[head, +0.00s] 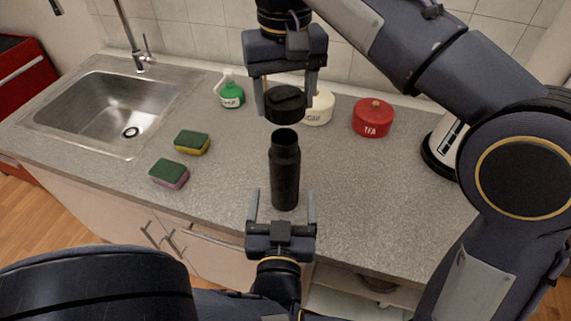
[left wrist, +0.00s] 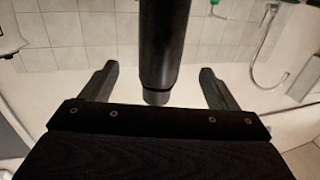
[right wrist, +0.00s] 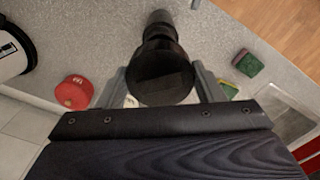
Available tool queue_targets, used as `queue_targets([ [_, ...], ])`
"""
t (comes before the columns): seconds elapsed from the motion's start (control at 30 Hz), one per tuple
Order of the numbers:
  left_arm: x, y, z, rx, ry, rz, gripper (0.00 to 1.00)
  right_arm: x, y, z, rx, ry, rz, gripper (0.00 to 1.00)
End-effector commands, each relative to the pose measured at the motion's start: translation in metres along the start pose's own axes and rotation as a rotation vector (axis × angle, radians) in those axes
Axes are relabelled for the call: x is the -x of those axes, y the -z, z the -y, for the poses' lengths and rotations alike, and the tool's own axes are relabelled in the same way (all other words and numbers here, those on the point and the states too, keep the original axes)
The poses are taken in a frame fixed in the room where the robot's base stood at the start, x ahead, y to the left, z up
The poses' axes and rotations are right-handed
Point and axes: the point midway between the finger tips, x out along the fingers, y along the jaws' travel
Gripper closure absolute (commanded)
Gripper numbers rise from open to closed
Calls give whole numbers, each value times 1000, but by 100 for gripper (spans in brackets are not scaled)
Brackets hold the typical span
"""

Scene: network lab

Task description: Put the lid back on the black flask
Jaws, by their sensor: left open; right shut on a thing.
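The black flask (head: 285,172) stands upright and open on the grey counter in the head view. It also shows between the fingers in the left wrist view (left wrist: 163,45). The black lid (head: 285,104) is held just above the flask's mouth, apart from it. My right gripper (head: 286,90) is shut on the lid from above. In the right wrist view the lid (right wrist: 162,78) covers part of the flask (right wrist: 160,28). My left gripper (head: 281,200) is open, low at the counter's front, with its fingers either side of the flask's line and not touching it.
A steel sink (head: 100,110) is at the left. Two sponges (head: 192,142) (head: 169,173) lie left of the flask. A green soap bottle (head: 230,93), a cream canister (head: 320,108) and a red canister (head: 373,117) stand behind. A kettle-like appliance (head: 441,143) is at the right. The counter right of the flask is clear.

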Motion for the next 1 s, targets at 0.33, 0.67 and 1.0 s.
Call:
queue_targets([
  [0.33,-66,0,2,-1,6,-1,18,0,0,0,0,0,0,64],
  [0.67,-103,0,1,-2,2,0,18,0,0,0,0,0,0,64],
  [1.0,-106,0,0,-2,0,-1,18,0,0,0,0,0,0,64],
])
